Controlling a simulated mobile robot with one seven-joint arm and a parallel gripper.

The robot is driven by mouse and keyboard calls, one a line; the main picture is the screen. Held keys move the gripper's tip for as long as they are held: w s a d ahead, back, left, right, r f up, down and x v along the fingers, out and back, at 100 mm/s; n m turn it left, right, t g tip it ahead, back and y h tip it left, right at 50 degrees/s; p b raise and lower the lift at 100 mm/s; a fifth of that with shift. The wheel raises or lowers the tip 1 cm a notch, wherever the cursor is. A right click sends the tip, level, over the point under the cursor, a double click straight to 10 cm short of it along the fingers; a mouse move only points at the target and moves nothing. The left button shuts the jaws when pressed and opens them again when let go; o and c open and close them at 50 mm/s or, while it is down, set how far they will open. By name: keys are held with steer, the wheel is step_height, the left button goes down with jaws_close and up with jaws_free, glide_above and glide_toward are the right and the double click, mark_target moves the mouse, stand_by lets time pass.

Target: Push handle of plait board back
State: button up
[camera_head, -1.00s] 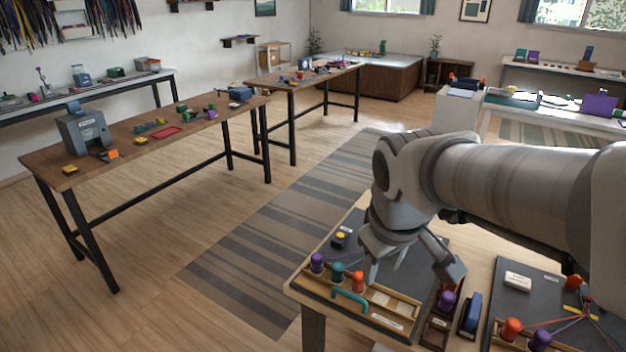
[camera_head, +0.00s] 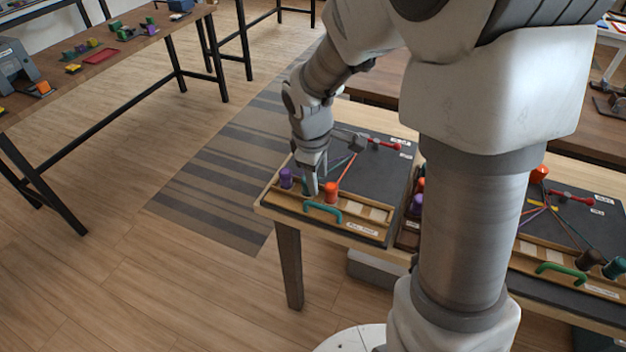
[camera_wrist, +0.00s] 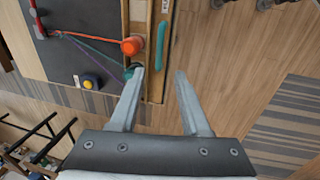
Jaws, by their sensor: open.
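The plait board (camera_head: 385,170) is a dark slab with a wooden front rail on the near left table. Its teal arched handle (camera_head: 322,209) stands at the front edge; the wrist view shows the handle (camera_wrist: 160,45) just beyond my fingertips, apart from them. My gripper (camera_head: 317,185) is open and points down behind the handle, among the bobbins. An orange bobbin (camera_head: 331,192) is right of it, a purple bobbin (camera_head: 286,178) left. In the wrist view, a teal bobbin (camera_wrist: 132,69) is close by the left fingertip of my gripper (camera_wrist: 159,72); contact is unclear.
Cords run back from the bobbins to a red-ended piece (camera_head: 388,146). A second board with a green handle (camera_head: 561,272) lies at right, partly behind my arm. A yellow-topped blue object (camera_wrist: 90,82) is on the board. Floor left of the table is clear.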

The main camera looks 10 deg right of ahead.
mark_target(321, 206)
steer(key=f, duration=0.3)
steer(key=w+d+f+b, duration=0.1)
steer(key=f, duration=0.6)
steer(key=shift+w+d+f, duration=0.15)
steer(key=shift+w+f, duration=0.15)
steer(key=shift+w, duration=0.05)
jaws_close()
stand_by(0.8)
